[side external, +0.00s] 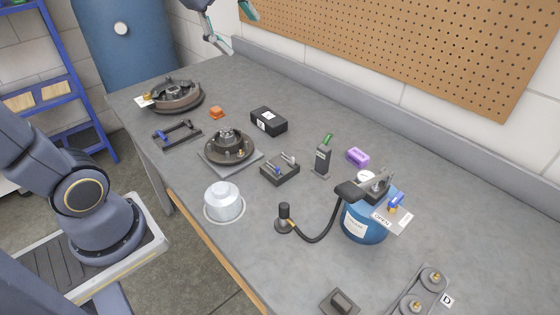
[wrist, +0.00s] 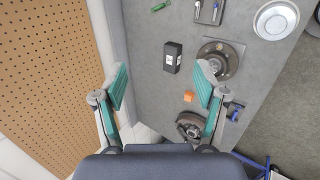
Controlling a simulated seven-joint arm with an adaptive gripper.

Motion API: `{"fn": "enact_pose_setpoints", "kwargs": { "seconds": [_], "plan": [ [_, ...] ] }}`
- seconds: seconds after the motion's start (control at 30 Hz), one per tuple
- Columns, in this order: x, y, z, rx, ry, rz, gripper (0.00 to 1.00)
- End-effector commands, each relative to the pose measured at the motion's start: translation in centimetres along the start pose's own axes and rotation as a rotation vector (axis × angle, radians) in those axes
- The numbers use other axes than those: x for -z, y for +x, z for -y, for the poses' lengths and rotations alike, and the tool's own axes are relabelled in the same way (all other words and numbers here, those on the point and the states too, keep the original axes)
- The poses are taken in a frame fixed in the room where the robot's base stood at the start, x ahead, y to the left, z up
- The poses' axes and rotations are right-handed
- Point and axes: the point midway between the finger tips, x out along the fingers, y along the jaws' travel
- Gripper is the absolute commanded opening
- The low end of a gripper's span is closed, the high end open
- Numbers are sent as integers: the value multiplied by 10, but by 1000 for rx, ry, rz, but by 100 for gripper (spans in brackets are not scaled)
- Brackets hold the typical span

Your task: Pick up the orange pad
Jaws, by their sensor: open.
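The orange pad (side external: 216,113) is a small orange block lying on the grey workbench (side external: 330,215), between the far round hub assembly (side external: 176,96) and a black box (side external: 268,121). In the wrist view the orange pad (wrist: 188,96) shows just left of the right finger. My gripper (side external: 236,30) is at the top of the side view, above the back of the bench and well clear of the pad. In the wrist view my gripper (wrist: 162,88) has its two teal fingers spread wide with nothing between them.
Near the pad are a dark clamp frame (side external: 177,134) and a second hub on a plate (side external: 229,148). A pegboard wall (side external: 420,50) rises behind the bench.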

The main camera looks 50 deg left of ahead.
Motion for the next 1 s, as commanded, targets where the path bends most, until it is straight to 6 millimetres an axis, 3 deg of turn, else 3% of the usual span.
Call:
{"fn": "enact_pose_setpoints", "kwargs": {
  "seconds": [0.03,0.1,0.23,0.37,0.4,0.5,0.6,0.7,0.83,1.0],
  "plan": [
    [27,16,-22,9,-197,-14,72],
    [68,36,-46,7,-469,-32,72],
    [162,84,-66,8,-922,-78,72],
    [262,131,-44,16,-1255,-135,72],
    [289,144,-30,23,-1320,-154,72],
    [342,169,12,52,-1427,-194,72],
    [370,184,52,93,-1499,-225,72],
    [382,191,73,112,-1534,-238,72],
    [386,205,80,111,-1540,-241,72],
    [389,244,89,113,-1539,-241,72]
  ]
}}
